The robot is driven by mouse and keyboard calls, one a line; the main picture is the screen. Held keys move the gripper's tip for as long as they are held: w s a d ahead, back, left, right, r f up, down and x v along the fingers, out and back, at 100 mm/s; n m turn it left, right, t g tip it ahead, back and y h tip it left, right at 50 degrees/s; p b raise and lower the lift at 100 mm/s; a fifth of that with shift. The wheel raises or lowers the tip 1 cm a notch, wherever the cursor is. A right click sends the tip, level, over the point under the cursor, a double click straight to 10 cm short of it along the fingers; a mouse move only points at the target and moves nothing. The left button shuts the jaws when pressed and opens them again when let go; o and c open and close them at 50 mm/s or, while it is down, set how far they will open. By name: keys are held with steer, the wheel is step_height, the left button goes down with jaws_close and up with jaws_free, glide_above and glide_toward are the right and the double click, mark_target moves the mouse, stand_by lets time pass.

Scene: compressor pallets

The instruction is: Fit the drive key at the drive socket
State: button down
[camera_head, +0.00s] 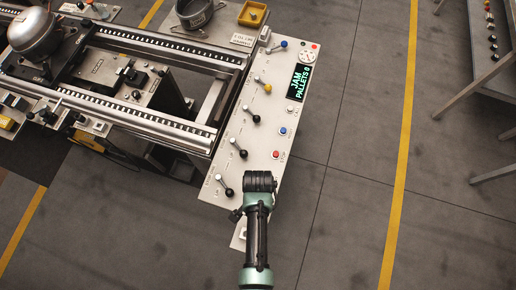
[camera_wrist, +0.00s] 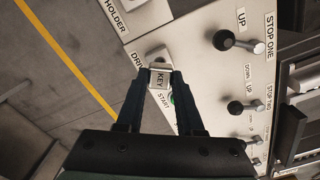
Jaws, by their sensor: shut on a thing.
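In the wrist view my gripper (camera_wrist: 160,88) is shut on the drive key (camera_wrist: 160,78), a small pale block marked KEY between the two dark fingertips. The key is over the panel beside a partly covered label starting "DRIV". A pale raised part (camera_wrist: 157,56) shows just beyond the key, likely the drive socket; the key and fingers cover much of it. I cannot tell whether the key is in the socket or above it. In the head view my gripper (camera_head: 260,182) is at the panel's near end, and hides the key and socket.
The control panel (camera_head: 262,130) carries several levers, buttons and a display (camera_head: 299,82) reading "JAM PALLETS 0". A green START button (camera_wrist: 173,99) sits close to the right finger. A lever (camera_wrist: 238,43) marked STOP ONE stands to the right. Open floor lies right of the panel.

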steer(key=shift+f+b, duration=1.25)
steer(key=shift+f, duration=0.4)
steer(key=shift+c, duration=2.3)
jaws_free()
step_height(320, 180, up, 13)
